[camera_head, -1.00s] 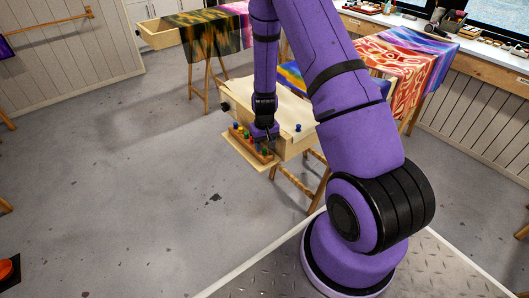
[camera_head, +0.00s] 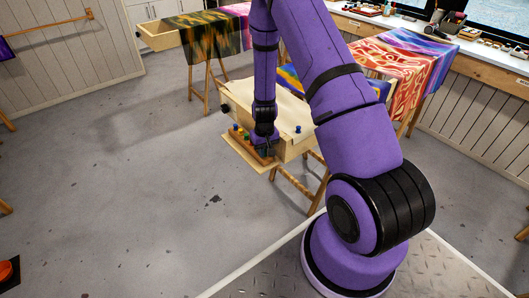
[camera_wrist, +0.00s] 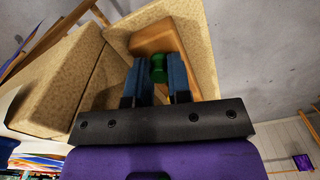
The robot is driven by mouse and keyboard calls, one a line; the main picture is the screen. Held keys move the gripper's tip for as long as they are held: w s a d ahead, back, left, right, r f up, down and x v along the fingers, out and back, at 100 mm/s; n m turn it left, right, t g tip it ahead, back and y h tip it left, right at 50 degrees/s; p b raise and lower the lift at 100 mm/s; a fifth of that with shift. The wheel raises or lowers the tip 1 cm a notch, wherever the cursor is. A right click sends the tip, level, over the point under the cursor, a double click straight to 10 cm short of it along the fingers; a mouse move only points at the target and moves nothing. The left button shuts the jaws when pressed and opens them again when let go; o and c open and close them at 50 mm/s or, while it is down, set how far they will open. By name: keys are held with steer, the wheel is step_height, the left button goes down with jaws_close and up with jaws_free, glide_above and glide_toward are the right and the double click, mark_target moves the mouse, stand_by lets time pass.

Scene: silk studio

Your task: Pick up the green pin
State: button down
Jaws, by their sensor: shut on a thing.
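The green pin (camera_wrist: 158,68) shows in the wrist view between the two blue fingers of my gripper (camera_wrist: 157,75). My gripper is shut on it. Below the pin is a wooden pin block (camera_wrist: 155,40); whether the pin still sits in its hole I cannot tell. In the head view my gripper (camera_head: 265,150) is over the right end of the block (camera_head: 240,138), and the arm hides the pin there. Several other coloured pins, among them a blue one (camera_head: 235,126), stand toward the block's left end.
The block lies on a pale ledge (camera_head: 236,146) at the front of a wooden table (camera_head: 285,105). A blue peg (camera_head: 298,128) stands on the table to the right of my gripper. Painted silks (camera_head: 400,62) hang behind.

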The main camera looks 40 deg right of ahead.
steer(key=shift+r, duration=0.1)
steer(key=shift+r, duration=0.55)
steer(key=shift+s+a+r, duration=0.1)
steer(key=shift+s+r, duration=0.25)
steer(key=shift+r, duration=0.25)
steer(key=shift+s+a+r, duration=0.1)
steer(key=shift+s+r, duration=0.2)
steer(key=shift+r, duration=0.3)
steer(key=s+a+r, duration=0.1)
steer(key=s+a, duration=0.2)
steer(key=s, duration=1.1)
steer(key=shift+a+r, duration=0.15)
steer(key=shift+a, duration=0.25)
